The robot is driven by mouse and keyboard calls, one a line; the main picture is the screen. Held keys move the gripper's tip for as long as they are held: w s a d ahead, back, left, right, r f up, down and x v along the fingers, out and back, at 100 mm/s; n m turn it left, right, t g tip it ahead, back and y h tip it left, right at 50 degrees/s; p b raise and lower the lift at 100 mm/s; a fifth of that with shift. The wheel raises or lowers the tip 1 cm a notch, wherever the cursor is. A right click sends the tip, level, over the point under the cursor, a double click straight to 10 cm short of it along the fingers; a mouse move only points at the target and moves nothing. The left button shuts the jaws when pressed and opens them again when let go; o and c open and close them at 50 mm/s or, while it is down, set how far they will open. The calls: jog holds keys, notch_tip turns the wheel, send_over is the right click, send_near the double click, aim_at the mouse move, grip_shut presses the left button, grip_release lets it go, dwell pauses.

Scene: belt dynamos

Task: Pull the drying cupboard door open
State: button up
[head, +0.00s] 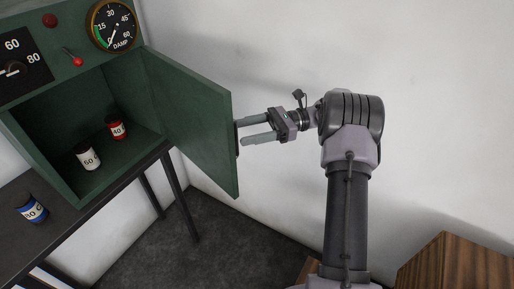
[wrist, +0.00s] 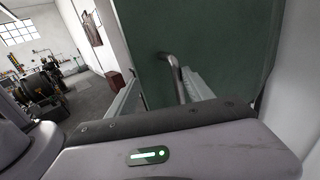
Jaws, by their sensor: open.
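The green drying cupboard (head: 88,178) stands at the left in the head view. Its door (head: 195,120) is swung wide open to the right, and the inside shows. The dark handle (head: 237,137) is at the door's free edge; in the wrist view the bar handle (wrist: 177,72) shows against the green door panel (wrist: 215,40). My gripper (head: 242,131) is open at the handle, reaching from the right. In the wrist view the handle lies between the two fingers (wrist: 160,90), nearer the right one. I cannot tell whether a finger touches it.
A white jar (head: 88,158) and a red jar (head: 116,128) stand inside. A blue jar (head: 32,209) is on the dark table (head: 75,225). A white wall is behind my arm. A wooden piece (head: 455,265) is at lower right. Grey floor lies below the door.

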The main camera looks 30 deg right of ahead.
jog(key=s+a+r+p, duration=0.1)
jog(key=s+p, duration=0.1)
jog(key=s, duration=0.8)
jog(key=shift+s+a, duration=0.25)
jog(key=shift+c, duration=0.2)
